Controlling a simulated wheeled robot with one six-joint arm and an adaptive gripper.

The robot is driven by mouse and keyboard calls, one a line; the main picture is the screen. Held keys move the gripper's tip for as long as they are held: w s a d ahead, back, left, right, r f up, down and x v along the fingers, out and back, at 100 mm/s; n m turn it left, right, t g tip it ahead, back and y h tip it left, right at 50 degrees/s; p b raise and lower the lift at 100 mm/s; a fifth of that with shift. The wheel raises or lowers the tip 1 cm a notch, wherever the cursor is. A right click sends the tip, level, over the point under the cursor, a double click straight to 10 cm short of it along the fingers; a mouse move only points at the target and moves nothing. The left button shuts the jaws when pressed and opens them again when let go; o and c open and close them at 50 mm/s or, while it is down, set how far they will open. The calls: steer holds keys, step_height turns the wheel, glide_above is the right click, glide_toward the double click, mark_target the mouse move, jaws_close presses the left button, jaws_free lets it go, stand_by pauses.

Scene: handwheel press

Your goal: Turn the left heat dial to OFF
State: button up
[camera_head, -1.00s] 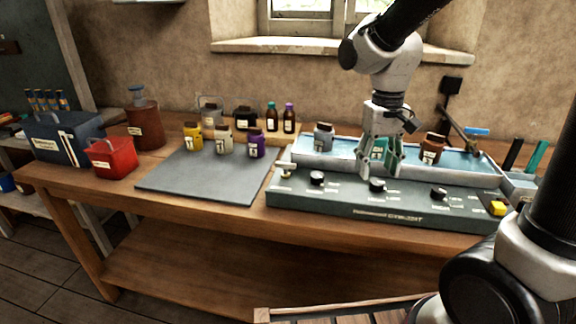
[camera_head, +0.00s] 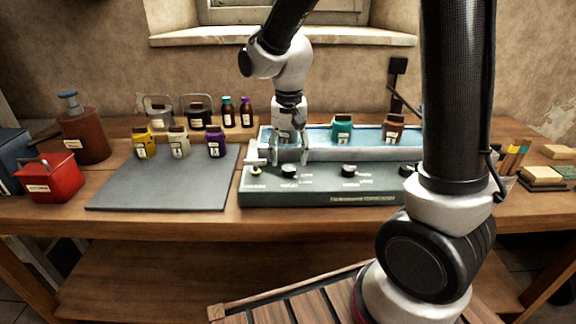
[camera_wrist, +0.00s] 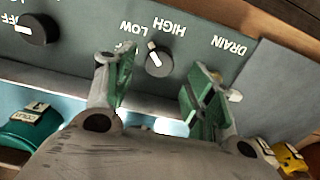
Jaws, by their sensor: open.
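The left heat dial (camera_head: 289,171) is a black knob on the front of the grey-green control panel (camera_head: 330,198). In the wrist view the dial (camera_wrist: 159,60) shows a white pointer line, with LOW and HIGH printed beside it, upside down. I cannot read an OFF mark at this dial. My gripper (camera_head: 290,155) is open just behind and above the dial. In the wrist view the green-padded fingers (camera_wrist: 156,82) stand apart, one to each side of the dial's near edge, holding nothing. The middle dial (camera_head: 348,171) is to the right.
A teal jar (camera_head: 342,129) and a brown jar (camera_head: 393,131) stand in the bath behind the panel. A small valve (camera_head: 256,168) sits at the panel's left end. My arm hides the panel's right end.

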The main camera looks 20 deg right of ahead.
mark_target(289, 167)
steer(key=shift+f, duration=2)
steer(key=c, duration=1)
steer(key=n, duration=0.4)
steer(key=shift+n, duration=2.4)
